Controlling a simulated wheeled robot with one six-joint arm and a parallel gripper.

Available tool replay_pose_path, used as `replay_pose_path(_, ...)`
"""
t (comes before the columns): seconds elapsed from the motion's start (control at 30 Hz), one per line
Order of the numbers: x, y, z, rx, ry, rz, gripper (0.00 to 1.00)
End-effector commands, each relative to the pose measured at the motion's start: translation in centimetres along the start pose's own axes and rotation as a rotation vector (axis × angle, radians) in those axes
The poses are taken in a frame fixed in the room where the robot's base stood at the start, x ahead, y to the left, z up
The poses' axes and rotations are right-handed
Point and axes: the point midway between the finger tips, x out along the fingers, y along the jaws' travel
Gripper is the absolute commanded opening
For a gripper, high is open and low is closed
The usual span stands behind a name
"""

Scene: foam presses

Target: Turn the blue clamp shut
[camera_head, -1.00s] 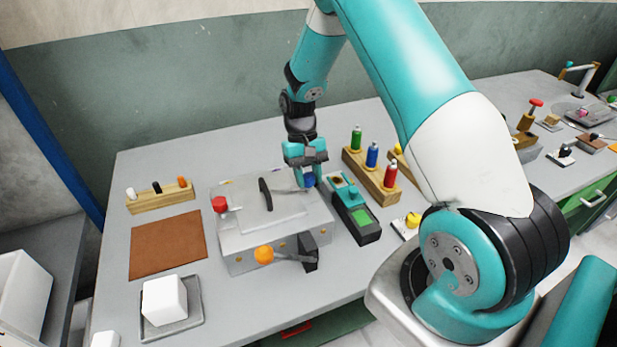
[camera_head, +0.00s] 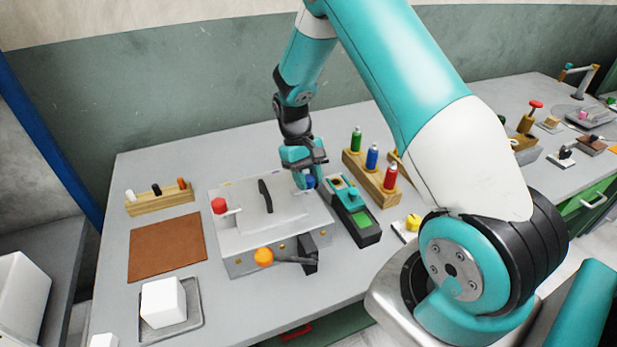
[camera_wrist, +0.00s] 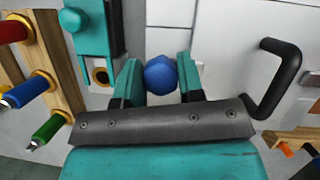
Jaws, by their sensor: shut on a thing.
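The blue clamp's round knob (camera_wrist: 161,75) sits between the two teal fingers of my gripper (camera_wrist: 158,78) in the wrist view. In the head view my gripper (camera_head: 306,180) is shut on the blue knob (camera_head: 311,182) at the right side of the grey press box (camera_head: 240,263). The clamp's arm is mostly hidden by the knob and fingers. On the same box, a red-knobbed clamp (camera_head: 219,206) is at the left and an orange-knobbed clamp (camera_head: 264,257) is at the front. A black handle (camera_head: 265,196) stands on the lid.
A teal and black device (camera_head: 354,212) stands close to the right of the box. Behind it is a wooden rack (camera_head: 372,187) of green, blue and red bottles. A brown mat (camera_head: 166,248) and a white block (camera_head: 163,302) on a tray lie left.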

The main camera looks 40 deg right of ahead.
Motion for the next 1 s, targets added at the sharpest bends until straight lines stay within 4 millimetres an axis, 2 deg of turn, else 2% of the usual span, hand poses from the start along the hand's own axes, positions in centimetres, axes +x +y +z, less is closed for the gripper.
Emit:
replay_pose_path(0.03, -0.1, 0.0, -0.1, -0.001, 0.003, 0.0, 0.4)
replay_pose_path(0.1, -0.1, 0.0, -0.1, 0.0, 0.003, 0.0, 0.56)
replay_pose_path(0.13, -0.1, 0.0, -0.1, 0.0, 0.003, 0.0, 0.61)
replay_pose_path(0.43, -0.1, 0.0, 0.0, 0.001, 0.001, 0.0, 0.61)
replay_pose_path(0.57, -1.2, 0.0, -0.1, 0.001, 0.004, 0.0, 0.61)
replay_pose_path(0.67, -3.0, 0.0, -0.2, 0.001, 0.007, 0.0, 0.61)
replay_pose_path(1.0, -11.6, 0.0, -0.2, 0.0, 0.008, 0.0, 0.61)
